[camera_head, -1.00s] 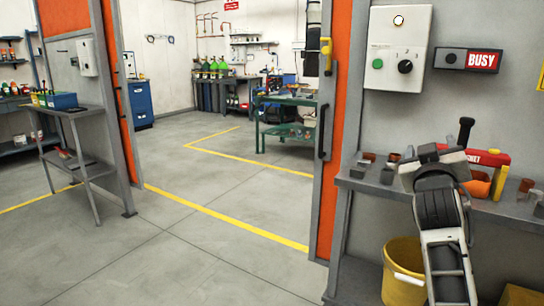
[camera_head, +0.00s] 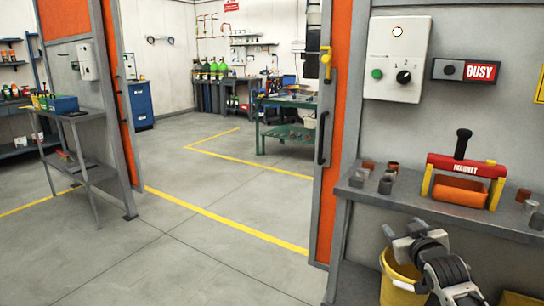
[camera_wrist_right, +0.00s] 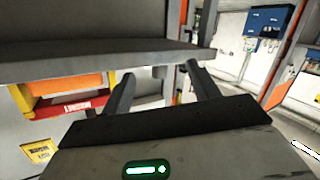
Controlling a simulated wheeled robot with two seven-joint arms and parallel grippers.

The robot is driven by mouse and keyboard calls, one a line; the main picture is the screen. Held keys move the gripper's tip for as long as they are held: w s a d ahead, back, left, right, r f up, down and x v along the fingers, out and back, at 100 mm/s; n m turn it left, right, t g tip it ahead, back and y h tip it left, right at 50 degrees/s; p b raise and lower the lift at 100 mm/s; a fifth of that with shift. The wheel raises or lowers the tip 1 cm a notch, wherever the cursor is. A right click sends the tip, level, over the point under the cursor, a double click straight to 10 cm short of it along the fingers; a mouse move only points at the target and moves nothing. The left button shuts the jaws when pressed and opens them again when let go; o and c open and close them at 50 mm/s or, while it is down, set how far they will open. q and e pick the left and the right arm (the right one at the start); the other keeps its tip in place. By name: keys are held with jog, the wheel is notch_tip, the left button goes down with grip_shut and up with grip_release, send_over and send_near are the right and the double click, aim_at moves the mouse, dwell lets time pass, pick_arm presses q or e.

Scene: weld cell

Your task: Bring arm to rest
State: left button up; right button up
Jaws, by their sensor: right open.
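My right gripper (camera_head: 398,231) is in the lower right of the head view, in front of the wall shelf and below its top, over the yellow bin. Its jaws are apart with nothing between them. In the right wrist view, the two fingers (camera_wrist_right: 163,86) stand apart below the grey shelf edge (camera_wrist_right: 90,62), and the gap is empty. My left gripper and arm do not show.
The shelf (camera_head: 440,212) holds a red magnet tool (camera_head: 466,167), an orange piece (camera_head: 460,191) and several small cups. A yellow bin (camera_head: 392,290) stands below. A control box (camera_head: 397,60) and BUSY sign (camera_head: 467,70) hang above. Open floor (camera_head: 200,255) lies left.

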jog(key=s+a+f+g+y, duration=0.1)
jog(key=s+a+f+y, duration=0.1)
jog(key=s+a+f, duration=0.6)
jog(key=s+a+f+g+y, duration=0.1)
jog(key=s+a+f+g, duration=0.15)
jog(key=s+f, duration=0.55)
jog(key=s+a+y, duration=0.1)
jog(key=s+a, duration=0.3)
jog(key=s, duration=0.5)
jog(key=s+a+f+g, duration=0.1)
jog(key=s+a, duration=0.2)
jog(key=s, duration=0.7)
jog(key=shift+s+a+f+y, duration=0.2)
jog(key=shift+a+f+y, duration=0.05)
jog(key=shift+a+y, duration=0.15)
jog(key=shift+g, duration=0.25)
